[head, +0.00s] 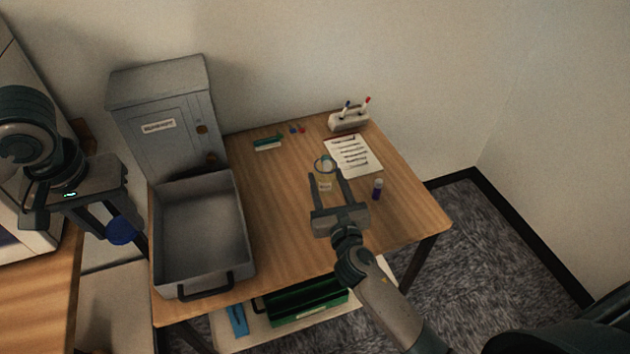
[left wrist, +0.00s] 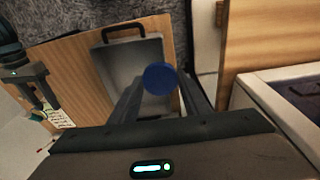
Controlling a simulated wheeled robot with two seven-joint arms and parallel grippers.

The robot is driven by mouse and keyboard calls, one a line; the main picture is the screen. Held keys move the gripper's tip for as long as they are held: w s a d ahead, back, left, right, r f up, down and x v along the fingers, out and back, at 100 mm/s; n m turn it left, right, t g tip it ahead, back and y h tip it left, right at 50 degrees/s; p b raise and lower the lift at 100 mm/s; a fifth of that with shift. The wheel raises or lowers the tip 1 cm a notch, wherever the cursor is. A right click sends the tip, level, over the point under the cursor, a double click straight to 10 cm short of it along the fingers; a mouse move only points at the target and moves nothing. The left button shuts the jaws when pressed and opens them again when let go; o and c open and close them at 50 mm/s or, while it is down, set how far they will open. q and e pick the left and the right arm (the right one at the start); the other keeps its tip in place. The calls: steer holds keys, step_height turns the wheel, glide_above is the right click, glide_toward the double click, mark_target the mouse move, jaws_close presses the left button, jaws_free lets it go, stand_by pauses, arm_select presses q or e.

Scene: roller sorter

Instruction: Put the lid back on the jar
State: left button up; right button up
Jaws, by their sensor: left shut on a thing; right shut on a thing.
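The blue round lid (head: 122,231) is held between the fingers of my left gripper (head: 118,226), left of the grey tray and away from the jar. In the left wrist view the lid (left wrist: 160,79) shows between the two fingertips. The clear jar (head: 325,185) stands on the wooden table with its blue-rimmed mouth uncovered. My right gripper (head: 328,177) is shut on the jar, one finger on each side. The jar's lower part is partly hidden by the gripper.
A grey open tray (head: 242,212) lies on the table's left side, before a grey metal box (head: 160,112). A written sheet (head: 353,154), a pen holder (head: 348,121), a small purple bottle (head: 377,188) and a green-and-white item (head: 268,142) lie around the jar. Table between tray and jar is clear.

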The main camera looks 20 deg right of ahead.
arm_select(q)
steer(key=shift+r, duration=0.3)
arm_select(e)
steer(key=s+d+r, duration=0.4)
steer(key=s+d, duration=0.1)
steer(key=shift+d+r, duration=0.3)
steer(key=shift+r, duration=0.05)
steer(key=o, duration=0.7)
steer(key=c, duration=0.9)
steer(key=shift+c, duration=0.2)
steer(key=s+a+r+y, duration=0.1)
steer(key=s+a+r, duration=0.2)
steer(key=s, duration=0.2)
steer(key=s+a+r+n, duration=0.1)
steer(key=s+a+r, duration=0.3)
steer(key=s, duration=0.2)
steer(key=shift+s+a+y, duration=0.2)
steer(key=shift+y, duration=0.2)
steer(key=w+a+n+g+y, duration=0.2)
steer(key=w+a+n+y, duration=0.1)
steer(key=a, duration=0.4)
steer(key=w+a+n+g+y, duration=0.2)
steer(key=w+a+n+y, duration=0.2)
steer(key=a+y, duration=0.4)
steer(key=shift+f+n+y, duration=0.25)
steer(key=shift+n+y, duration=0.05)
steer(key=shift+n, duration=0.3)
